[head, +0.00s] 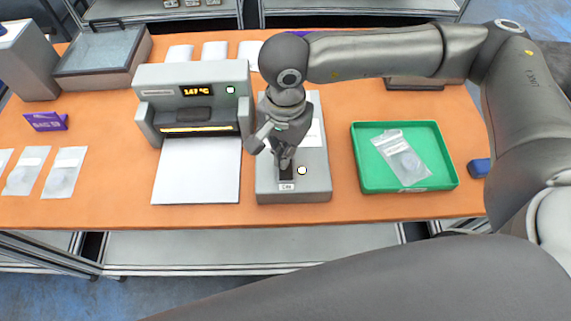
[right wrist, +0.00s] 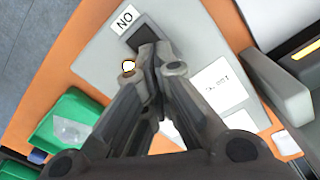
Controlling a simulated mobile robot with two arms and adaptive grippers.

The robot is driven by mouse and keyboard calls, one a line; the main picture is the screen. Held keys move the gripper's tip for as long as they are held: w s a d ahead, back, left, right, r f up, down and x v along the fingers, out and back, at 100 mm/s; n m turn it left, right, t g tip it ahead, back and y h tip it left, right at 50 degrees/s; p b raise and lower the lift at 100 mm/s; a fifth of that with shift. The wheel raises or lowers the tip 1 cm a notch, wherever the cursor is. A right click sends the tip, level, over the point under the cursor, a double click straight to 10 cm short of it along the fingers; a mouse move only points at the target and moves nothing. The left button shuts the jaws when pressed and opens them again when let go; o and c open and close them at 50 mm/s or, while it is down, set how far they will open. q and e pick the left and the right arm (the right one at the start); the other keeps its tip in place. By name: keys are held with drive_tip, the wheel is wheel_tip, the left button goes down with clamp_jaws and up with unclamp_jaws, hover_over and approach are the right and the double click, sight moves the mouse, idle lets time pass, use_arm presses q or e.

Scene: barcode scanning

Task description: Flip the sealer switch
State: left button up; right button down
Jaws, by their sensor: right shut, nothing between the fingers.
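The grey switch box (head: 318,185) lies on the orange table, right of the sealer. Its black switch (head: 286,174) sits near the front edge, by a small white label and a round white light (head: 302,170). In the right wrist view the switch (right wrist: 138,36) lies just beyond my fingertips. My right gripper (head: 286,160) is shut and empty, pointing down at the switch; I cannot tell if it touches. Its fingers also show in the right wrist view (right wrist: 156,55). The grey sealer (head: 190,78) has a lit display and a glowing yellow slot. My left gripper is not in view.
A green tray (head: 366,184) with a clear packet (head: 403,158) is to the right, with a blue block (head: 479,168) beyond it. A white sheet (head: 197,172) lies before the sealer. Packets (head: 64,171) and a purple item (head: 46,122) are left.

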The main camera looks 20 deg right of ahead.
drive_tip(key=shift+r+p, duration=0.7)
drive_tip(key=shift+r, duration=1.9)
